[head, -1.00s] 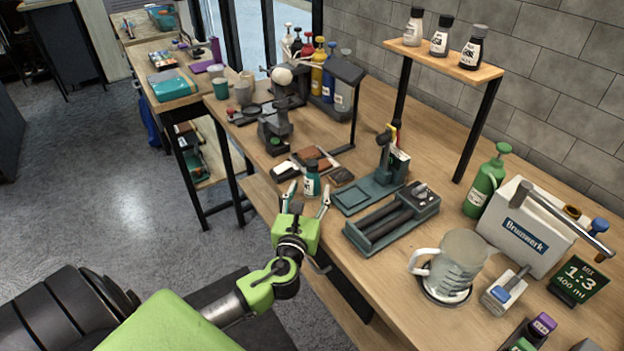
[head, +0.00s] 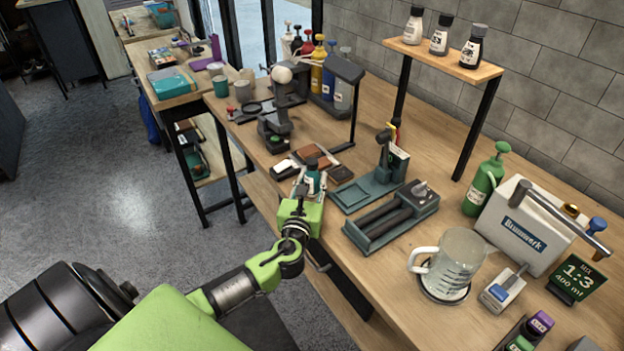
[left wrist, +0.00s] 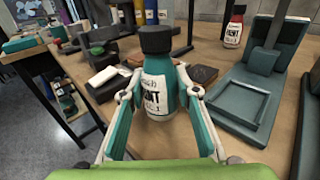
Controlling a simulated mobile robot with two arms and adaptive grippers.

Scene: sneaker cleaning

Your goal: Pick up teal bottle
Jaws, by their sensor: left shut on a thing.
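The teal bottle (head: 312,177) has a black cap and a white label. It stands upright near the front edge of the wooden workbench (head: 375,125). My left gripper (head: 310,186) is shut on the bottle, with one finger on each side of it. In the left wrist view the bottle (left wrist: 157,75) fills the space between the teal fingers of the gripper (left wrist: 160,98). Its base appears to be at the bench top. My right gripper is not in view.
A teal stand with a tray (head: 353,195) and a teal roller holder (head: 395,218) are to the right. Brown blocks (head: 318,160) lie just behind the bottle. A glass jug (head: 452,262), a green pump bottle (head: 484,182) and a white Brunnwerk box (head: 524,235) stand farther right.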

